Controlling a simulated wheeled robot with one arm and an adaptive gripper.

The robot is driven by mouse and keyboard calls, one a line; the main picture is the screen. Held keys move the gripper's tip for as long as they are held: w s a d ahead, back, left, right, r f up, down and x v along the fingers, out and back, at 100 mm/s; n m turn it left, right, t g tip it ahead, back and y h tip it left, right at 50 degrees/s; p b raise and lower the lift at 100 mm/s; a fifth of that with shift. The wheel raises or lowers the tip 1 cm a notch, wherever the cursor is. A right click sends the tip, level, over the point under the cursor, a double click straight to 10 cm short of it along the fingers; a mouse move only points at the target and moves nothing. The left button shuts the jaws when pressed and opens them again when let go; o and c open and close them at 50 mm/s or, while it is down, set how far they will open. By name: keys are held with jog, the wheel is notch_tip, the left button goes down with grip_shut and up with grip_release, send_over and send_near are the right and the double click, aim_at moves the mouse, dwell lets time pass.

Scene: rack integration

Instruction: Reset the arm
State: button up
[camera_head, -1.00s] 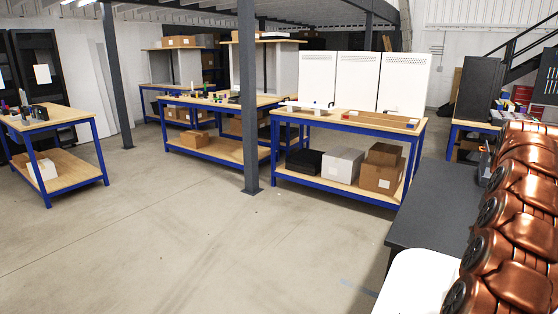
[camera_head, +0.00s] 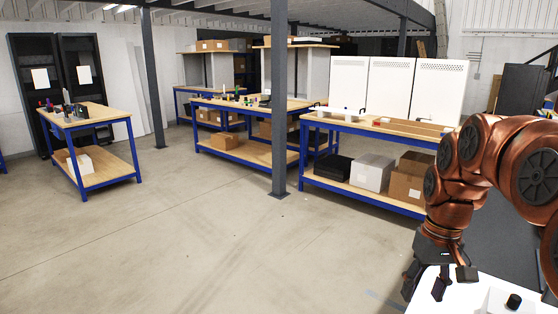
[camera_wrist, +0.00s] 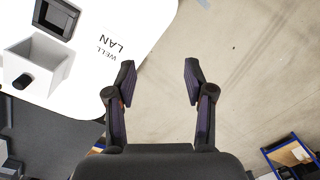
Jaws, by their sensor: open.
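My copper-coloured arm (camera_head: 475,160) is bent at the right of the head view. My gripper (camera_head: 428,285) hangs from it, pointing down beside the white top of my base (camera_head: 460,295). In the wrist view my gripper (camera_wrist: 160,85) shows two dark fingers spread apart with nothing between them. Beyond the fingers lie bare floor and the edge of the white top, which bears the printed words "WELL LAN".
A blue-framed workbench (camera_head: 368,126) with boxes on its lower shelf stands behind the arm. A grey post (camera_head: 279,110), a middle bench (camera_head: 222,103) and a left bench (camera_head: 84,122) stand farther off. Two black racks (camera_head: 35,85) are at the far left. The floor (camera_head: 210,240) in front is clear.

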jog(key=s+a+f, duration=0.3)
jog(key=s, duration=0.4)
jog(key=s+a+f, duration=0.3)
jog(key=s, duration=0.5)
jog(key=s+a+f+g, duration=0.1)
jog(key=s+a+f, duration=0.2)
jog(key=s, duration=0.5)
jog(key=shift+a+h, duration=0.3)
jog(key=shift+h, duration=0.1)
jog(key=shift+f, duration=0.1)
